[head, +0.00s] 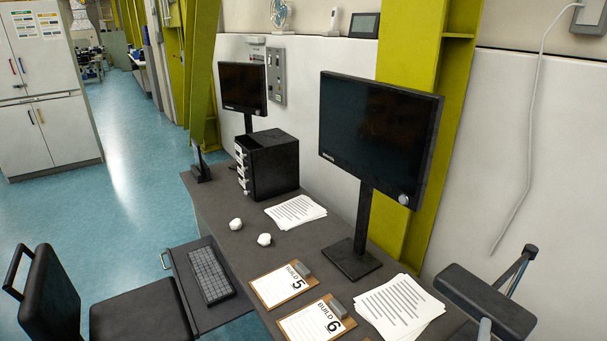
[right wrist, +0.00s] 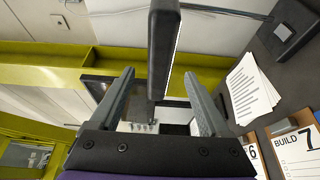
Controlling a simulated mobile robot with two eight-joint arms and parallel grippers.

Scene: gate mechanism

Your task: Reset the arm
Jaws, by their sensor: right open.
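A dark lamp-like bar (right wrist: 164,50) with a pale strip along one edge runs down the middle of the right wrist view. A thin metal rod (right wrist: 225,12) leads from near its upper part toward a dark square base (right wrist: 292,30). My right gripper (right wrist: 160,75) is open. The bar's lower end shows between its two grey fingers, with gaps on both sides; how deep it sits between them is unclear. In the head view, a black block on thin rods (head: 487,303) at lower right looks like the same lamp head. My left gripper is not in view.
The desk (head: 325,228) holds a near monitor (head: 375,135), a far monitor (head: 243,87), a black drawer unit (head: 273,165) and papers (head: 398,305). Clipboards lie along the front, including Build 5 (head: 284,287) and Build 7 (right wrist: 298,150). A chair (head: 140,310) stands at lower left.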

